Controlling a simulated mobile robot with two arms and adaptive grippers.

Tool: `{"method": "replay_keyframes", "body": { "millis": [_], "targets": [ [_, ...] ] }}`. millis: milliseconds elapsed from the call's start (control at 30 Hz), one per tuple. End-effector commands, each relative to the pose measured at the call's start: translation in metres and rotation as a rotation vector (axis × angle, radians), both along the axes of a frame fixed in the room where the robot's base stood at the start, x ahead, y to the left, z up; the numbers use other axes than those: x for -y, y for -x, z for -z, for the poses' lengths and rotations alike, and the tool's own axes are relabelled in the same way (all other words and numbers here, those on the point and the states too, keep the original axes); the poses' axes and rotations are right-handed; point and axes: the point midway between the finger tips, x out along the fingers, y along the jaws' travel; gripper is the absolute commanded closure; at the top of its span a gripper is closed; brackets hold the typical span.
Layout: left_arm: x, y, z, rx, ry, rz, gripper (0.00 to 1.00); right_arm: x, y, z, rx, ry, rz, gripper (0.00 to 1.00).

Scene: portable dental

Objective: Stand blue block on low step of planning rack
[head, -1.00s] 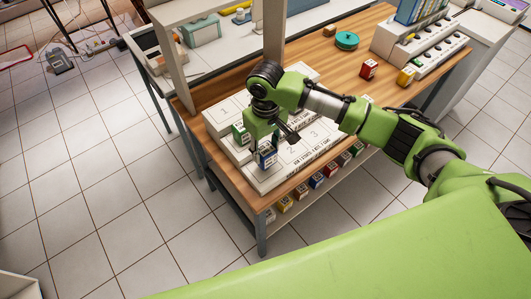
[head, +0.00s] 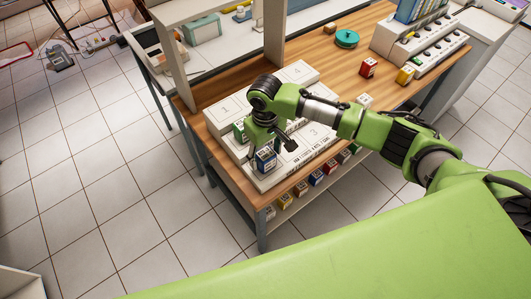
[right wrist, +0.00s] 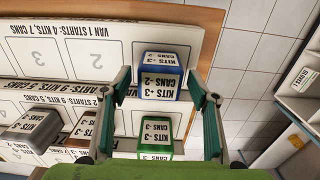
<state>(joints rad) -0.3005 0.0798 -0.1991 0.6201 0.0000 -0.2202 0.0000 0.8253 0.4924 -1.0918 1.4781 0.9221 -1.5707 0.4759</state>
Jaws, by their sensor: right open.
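The planning rack (head: 302,73) is a white stepped rack with numbered cells on the wooden table. The blue block (head: 265,160) is at the left end of its low front step, upright, and appears to rest there. In the right wrist view the blue block (right wrist: 160,78) sits between the fingertips, label up. My right gripper (head: 277,146) is open around it, one finger on each side; contact with the fingers is unclear. A green block (head: 239,131) stands on the rack behind the gripper; it also shows in the right wrist view (right wrist: 155,133). My left gripper is out of view.
A red block (head: 369,67), a yellow block (head: 405,76) and a white block (head: 364,101) stand on the table to the right. A teal round object (head: 347,39) lies farther back. Several coloured blocks sit on a shelf below. A pale upright post (head: 274,35) rises behind the rack.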

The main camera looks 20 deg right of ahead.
Motion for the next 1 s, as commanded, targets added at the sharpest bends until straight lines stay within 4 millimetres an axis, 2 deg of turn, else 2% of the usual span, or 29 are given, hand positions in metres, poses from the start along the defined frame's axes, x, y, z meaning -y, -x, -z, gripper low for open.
{"method": "replay_keyframes", "body": {
  "millis": [167, 500, 700, 833, 1000],
  "targets": [
    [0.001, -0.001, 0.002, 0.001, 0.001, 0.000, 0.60, 0.000, -0.001, -0.011, 0.002, -0.002, -0.001, 0.45],
    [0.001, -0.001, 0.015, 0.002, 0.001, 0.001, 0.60, -0.001, -0.002, -0.081, 0.006, -0.002, -0.001, 0.45],
    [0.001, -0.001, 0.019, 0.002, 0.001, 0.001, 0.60, -0.001, -0.001, -0.112, 0.002, -0.002, 0.000, 0.45],
    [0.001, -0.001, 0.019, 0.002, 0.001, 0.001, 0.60, -0.001, 0.000, -0.121, 0.000, -0.001, 0.000, 0.45],
    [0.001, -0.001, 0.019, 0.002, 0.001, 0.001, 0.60, -0.001, 0.000, -0.123, 0.000, 0.000, 0.000, 0.45]
  ]
}}
